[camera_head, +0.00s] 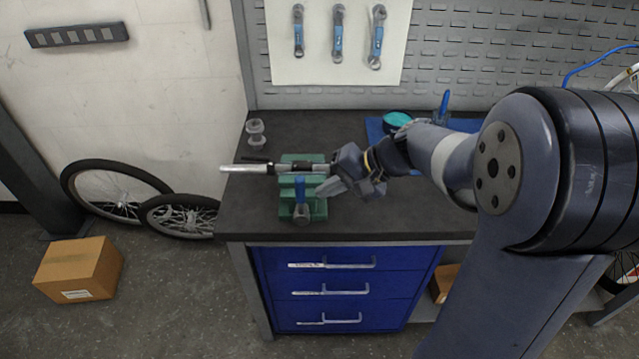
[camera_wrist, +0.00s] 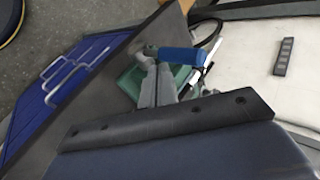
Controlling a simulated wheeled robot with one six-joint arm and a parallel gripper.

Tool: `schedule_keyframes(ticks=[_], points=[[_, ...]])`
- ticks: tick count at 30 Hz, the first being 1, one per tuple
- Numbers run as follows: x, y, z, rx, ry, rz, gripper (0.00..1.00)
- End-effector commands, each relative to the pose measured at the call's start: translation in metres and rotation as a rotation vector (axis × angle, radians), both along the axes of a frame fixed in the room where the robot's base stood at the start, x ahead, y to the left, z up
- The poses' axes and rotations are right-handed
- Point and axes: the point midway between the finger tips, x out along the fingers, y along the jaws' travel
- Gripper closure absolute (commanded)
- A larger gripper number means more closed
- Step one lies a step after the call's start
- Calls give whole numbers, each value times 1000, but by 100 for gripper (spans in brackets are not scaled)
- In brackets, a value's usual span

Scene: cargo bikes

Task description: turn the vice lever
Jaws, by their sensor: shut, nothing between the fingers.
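The green vice (camera_head: 312,205) is on the left part of the dark workbench and clamps a silver and black tube (camera_head: 260,168). The vice lever (camera_head: 300,188) has a blue handle and a grey hub at the vice's front; the handle points up in the head view. In the wrist view the blue lever handle (camera_wrist: 182,56) lies just beyond the fingers, and the green vice (camera_wrist: 130,84) is partly hidden behind them. My gripper (camera_head: 327,189) is shut and empty, just right of the lever. Its fingers (camera_wrist: 157,78) look close to the hub; I cannot tell whether they touch.
The workbench (camera_head: 375,222) has blue drawers (camera_head: 330,290) below its front edge. A clear jar (camera_head: 256,132) stands behind the tube. A blue mat with a teal bowl (camera_head: 397,121) lies behind my arm. Wheels (camera_head: 110,190) and a cardboard box (camera_head: 78,269) are on the floor at left.

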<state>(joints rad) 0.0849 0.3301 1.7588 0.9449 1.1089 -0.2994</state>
Motion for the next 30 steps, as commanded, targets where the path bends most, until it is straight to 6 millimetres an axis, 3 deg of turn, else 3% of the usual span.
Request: schedule_keyframes(ticks=[6,22,30], points=[[4,16,1,0,1,0,100],[5,20,2,-13,1,1,100],[5,33,11,-120,4,6,100]])
